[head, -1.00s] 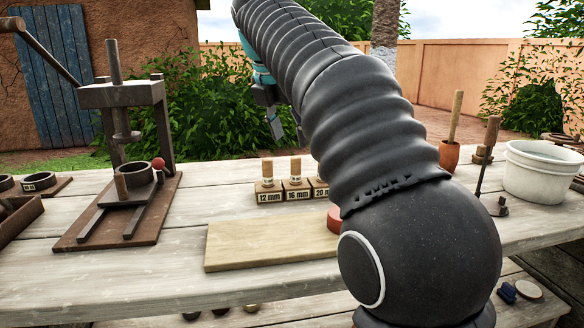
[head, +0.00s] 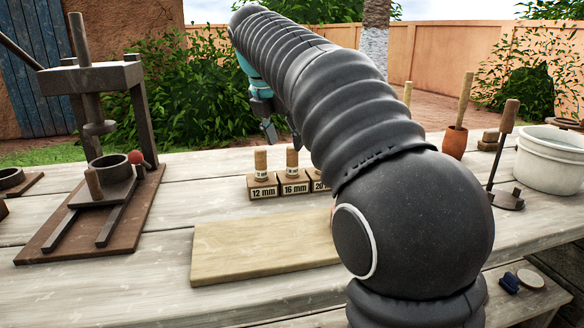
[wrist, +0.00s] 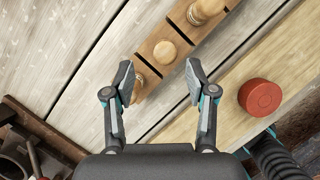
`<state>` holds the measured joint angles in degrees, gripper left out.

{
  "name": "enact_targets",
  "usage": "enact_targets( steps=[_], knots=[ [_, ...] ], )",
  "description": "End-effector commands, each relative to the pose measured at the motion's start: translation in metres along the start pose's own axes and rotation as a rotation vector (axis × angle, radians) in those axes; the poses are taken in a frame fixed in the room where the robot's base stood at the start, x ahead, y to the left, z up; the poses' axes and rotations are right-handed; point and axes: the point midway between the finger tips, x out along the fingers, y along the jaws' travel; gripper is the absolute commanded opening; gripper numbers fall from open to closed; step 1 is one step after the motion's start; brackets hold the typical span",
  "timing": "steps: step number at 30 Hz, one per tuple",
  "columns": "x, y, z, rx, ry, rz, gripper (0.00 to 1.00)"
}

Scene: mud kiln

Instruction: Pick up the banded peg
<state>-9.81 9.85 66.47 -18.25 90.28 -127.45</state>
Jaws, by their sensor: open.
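Several light wooden pegs stand in a row of labelled blocks on the table. In the head view, the peg at the 12 mm block (head: 260,163) and the peg at the 16 mm block (head: 292,162) show; my arm hides the area above the 20 mm label. In the wrist view, a peg with ring marks (wrist: 205,10), a round-topped peg (wrist: 165,52) and a third peg (wrist: 144,80) show. I cannot tell for sure which is the banded peg. My gripper (wrist: 160,80) is open and empty above the row, and it also shows in the head view (head: 283,136).
A wooden board (head: 255,252) lies in front of the blocks, with a red round piece (wrist: 260,97) on it. A press (head: 100,140) stands at left. A clay pot (head: 454,142), a dark stand with a handle (head: 507,150) and a white bucket (head: 552,160) stand at right.

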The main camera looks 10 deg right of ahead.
Motion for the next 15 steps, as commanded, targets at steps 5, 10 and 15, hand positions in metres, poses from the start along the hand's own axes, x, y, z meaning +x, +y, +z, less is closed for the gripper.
enact_targets(
  steps=[5,10,15],
  knots=[
    [0.010,-0.001,0.000,0.000,0.000,0.000,0.56],
    [0.032,-0.005,0.000,0.001,0.001,-0.002,0.56],
    [0.052,-0.006,0.001,0.000,0.001,0.000,0.56]
  ],
)
